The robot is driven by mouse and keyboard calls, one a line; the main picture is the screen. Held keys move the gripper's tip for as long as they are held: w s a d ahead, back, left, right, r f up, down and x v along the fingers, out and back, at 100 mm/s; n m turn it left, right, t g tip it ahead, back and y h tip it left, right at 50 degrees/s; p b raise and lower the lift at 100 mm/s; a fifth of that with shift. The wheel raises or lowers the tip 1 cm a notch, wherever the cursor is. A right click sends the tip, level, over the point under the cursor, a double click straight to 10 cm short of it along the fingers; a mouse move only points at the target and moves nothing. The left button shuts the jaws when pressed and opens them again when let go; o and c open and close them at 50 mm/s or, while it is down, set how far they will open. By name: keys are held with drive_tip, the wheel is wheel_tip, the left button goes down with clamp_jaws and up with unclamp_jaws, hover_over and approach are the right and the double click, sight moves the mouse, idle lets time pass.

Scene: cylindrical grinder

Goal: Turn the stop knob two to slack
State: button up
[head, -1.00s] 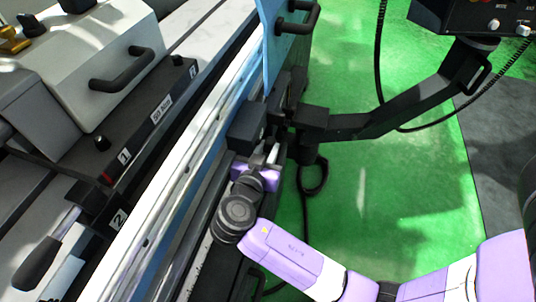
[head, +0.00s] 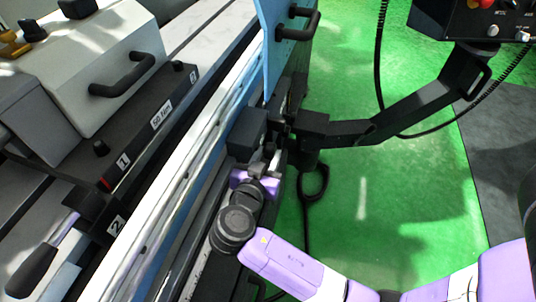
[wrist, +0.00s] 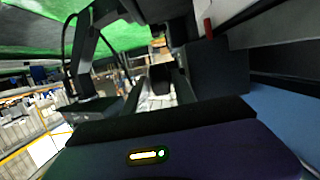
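A black block with a label "2" (head: 115,224) sits on the machine's front rail at the lower left in the head view. I cannot tell for sure which part is stop knob two. My gripper (head: 273,161) is beside a dark box (head: 246,134) on the machine's front, well to the right of both labels. In the wrist view a dark rounded part (wrist: 160,76) shows ahead of my gripper. The finger gap is too small and dark to tell, and no grip on a knob shows.
A lever with a black grip (head: 32,271) is at the lower left. A grey cover with a black handle (head: 122,76) stands at the upper left. A black support arm (head: 390,118) carries a control box (head: 478,18) at the right. Green floor (head: 410,200) lies open below it.

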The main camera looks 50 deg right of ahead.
drive_tip(key=v, duration=0.7)
drive_tip(key=shift+a+b, duration=0.3)
drive_tip(key=shift+b, duration=0.05)
